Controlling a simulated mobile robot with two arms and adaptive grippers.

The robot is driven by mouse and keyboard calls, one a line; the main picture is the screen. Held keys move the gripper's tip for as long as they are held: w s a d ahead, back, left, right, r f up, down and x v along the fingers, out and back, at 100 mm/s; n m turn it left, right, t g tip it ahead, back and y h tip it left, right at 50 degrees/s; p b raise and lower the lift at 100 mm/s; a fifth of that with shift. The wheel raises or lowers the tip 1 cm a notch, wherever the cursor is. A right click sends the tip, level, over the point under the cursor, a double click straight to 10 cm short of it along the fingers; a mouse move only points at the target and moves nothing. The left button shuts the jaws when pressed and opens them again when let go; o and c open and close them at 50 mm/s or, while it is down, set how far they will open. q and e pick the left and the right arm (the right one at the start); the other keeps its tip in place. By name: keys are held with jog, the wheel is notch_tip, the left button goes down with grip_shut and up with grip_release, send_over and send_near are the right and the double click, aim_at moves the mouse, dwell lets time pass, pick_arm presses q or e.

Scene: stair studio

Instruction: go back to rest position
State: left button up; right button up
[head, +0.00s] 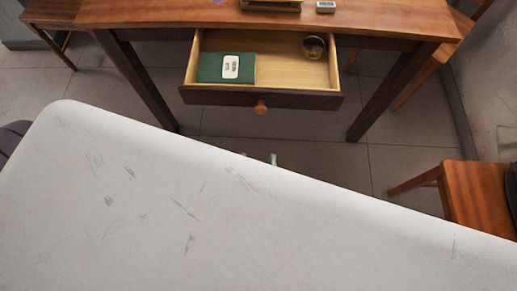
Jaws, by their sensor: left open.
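Only a small tip of my left gripper (271,159) shows, just past the upper edge of a close white surface that blocks the lower half of the head view. It is open, below and in front of the open drawer (270,97) and apart from it. The rest of that gripper is hidden. My right gripper is not in view.
The drawer of the wooden desk (370,20) stands pulled out. It holds a green flat object (211,68) with a white piece on it and a round dark item (314,46). A wooden chair (478,190) stands at right. Grey tiled floor (310,150) lies below the drawer.

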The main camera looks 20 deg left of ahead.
pick_arm(q)
jog(key=s+a+f+n+g+h, duration=0.2)
jog(key=a+f+n+g, duration=0.3)
jog(key=f+n, duration=0.65)
jog(key=s+a+f+n+g+h, duration=0.15)
jog(key=a+f+n+g, duration=0.5)
jog(key=f, duration=0.85)
jog(key=s+a+f+n+g+h, duration=0.1)
jog(key=s+a+f+n+g, duration=0.2)
jog(key=f+n, duration=0.95)
jog(key=s+a+r+g+p, duration=0.1)
jog(key=s+r+p, duration=0.3)
jog(key=s+p, duration=0.7)
jog(key=g+p, duration=0.1)
jog(key=p, duration=0.1)
jog(key=shift+s+a+r+p, duration=0.15)
jog(key=shift+s+p, duration=0.2)
jog(key=shift+s, duration=0.05)
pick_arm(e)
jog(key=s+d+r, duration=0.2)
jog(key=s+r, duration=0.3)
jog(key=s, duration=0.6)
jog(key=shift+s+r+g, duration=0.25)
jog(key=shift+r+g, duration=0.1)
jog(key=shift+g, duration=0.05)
